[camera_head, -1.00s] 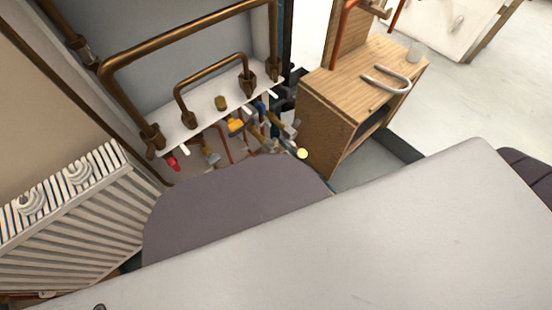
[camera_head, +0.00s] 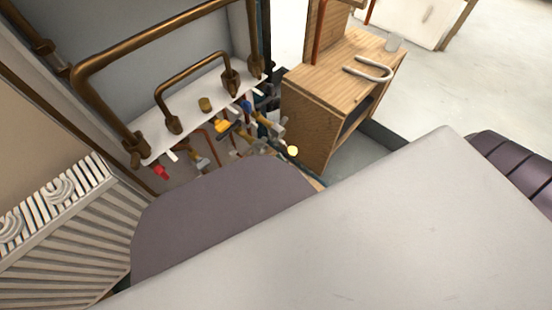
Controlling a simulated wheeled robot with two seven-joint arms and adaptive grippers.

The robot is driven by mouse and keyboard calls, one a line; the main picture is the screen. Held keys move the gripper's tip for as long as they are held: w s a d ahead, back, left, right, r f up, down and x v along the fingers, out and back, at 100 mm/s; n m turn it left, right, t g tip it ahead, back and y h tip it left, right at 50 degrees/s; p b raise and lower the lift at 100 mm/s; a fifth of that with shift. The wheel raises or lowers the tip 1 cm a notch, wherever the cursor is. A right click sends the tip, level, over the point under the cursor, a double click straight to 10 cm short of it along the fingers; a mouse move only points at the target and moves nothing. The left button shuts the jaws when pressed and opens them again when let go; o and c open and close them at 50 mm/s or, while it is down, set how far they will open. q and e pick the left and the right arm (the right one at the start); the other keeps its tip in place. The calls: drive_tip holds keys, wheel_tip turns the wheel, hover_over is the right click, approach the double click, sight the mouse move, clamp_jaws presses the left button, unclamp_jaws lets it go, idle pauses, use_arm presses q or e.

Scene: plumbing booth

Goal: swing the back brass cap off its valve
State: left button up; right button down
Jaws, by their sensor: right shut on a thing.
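Several small brass valves with coloured handles hang below a white ledge; a yellow handle (camera_head: 222,126), a blue one (camera_head: 247,106) and a red one (camera_head: 161,172) show. My right gripper (camera_head: 266,121) is small and partly hidden among the valves at the right end of the group, beside the wooden cabinet. It is shut on a brass part there, which I take to be the back cap. The fingertips and the cap are too small and crowded to tell apart. My left gripper is not in view.
Bronze pipes (camera_head: 194,71) rise from the white ledge (camera_head: 185,130). The wooden cabinet (camera_head: 309,128) stands close on the right, with a U-shaped pipe (camera_head: 370,68) on top. A white radiator (camera_head: 70,235) is at lower left. My own arm and body cover the lower picture.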

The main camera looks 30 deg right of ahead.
sight(274, 155)
drive_tip(key=shift+s+a, duration=0.15)
drive_tip(key=shift+a, duration=0.25)
drive_tip(key=c, duration=1.2)
unclamp_jaws()
drive_tip(key=shift+c, duration=0.2)
drive_tip(key=shift+d, duration=0.1)
drive_tip(key=shift+d+r, duration=0.15)
drive_tip(key=shift+r, duration=0.55)
drive_tip(key=shift+a+r, duration=0.15)
drive_tip(key=shift+r, duration=1.4)
drive_tip(key=shift+a+r, duration=0.15)
drive_tip(key=shift+r, duration=1.35)
drive_tip(key=shift+d+r, duration=0.1)
drive_tip(key=shift+r, duration=1.15)
